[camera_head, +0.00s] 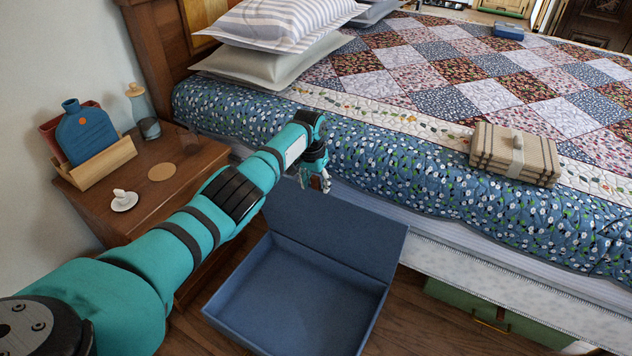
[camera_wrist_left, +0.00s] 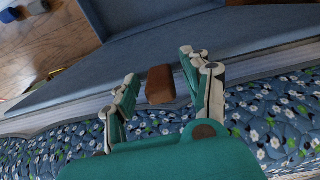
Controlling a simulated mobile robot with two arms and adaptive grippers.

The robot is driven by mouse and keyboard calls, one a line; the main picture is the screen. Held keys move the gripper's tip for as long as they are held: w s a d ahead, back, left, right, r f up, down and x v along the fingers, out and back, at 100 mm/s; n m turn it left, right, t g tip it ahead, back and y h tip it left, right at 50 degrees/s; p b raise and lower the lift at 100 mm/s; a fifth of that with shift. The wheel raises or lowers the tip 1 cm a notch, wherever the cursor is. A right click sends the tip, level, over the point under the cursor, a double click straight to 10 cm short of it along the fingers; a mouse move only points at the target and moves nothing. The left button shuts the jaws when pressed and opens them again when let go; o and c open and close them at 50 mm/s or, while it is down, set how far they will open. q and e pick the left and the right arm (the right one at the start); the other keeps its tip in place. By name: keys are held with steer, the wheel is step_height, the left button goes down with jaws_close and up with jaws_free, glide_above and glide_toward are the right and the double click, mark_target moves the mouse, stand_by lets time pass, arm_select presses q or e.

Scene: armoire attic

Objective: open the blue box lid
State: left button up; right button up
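The blue box (camera_head: 290,305) stands on the wooden floor beside the bed, empty inside. Its lid (camera_head: 340,238) is raised, tilted up on the bed side. My left gripper (camera_head: 319,180) is at the lid's upper left corner, between lid and bed. In the left wrist view the gripper (camera_wrist_left: 158,68) has its fingers apart, with a small brown block-like piece (camera_wrist_left: 160,85) between them; I cannot tell whether it belongs to the lid. A blue-grey panel of the box (camera_wrist_left: 190,38) lies beyond the fingertips. My right gripper is in neither view.
The bed's flowered quilt (camera_head: 420,180) borders the box closely. A folded plaid blanket (camera_head: 515,153) lies on the bed. A green case (camera_head: 490,310) sits under the bed. Some floor is clear right of the box.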

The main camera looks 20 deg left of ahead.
arm_select(q)
steer(key=shift+r, duration=0.1)
step_height(320, 180, up, 12)
steer(key=s, duration=0.2)
stand_by(0.3)
steer(key=shift+a, duration=0.1)
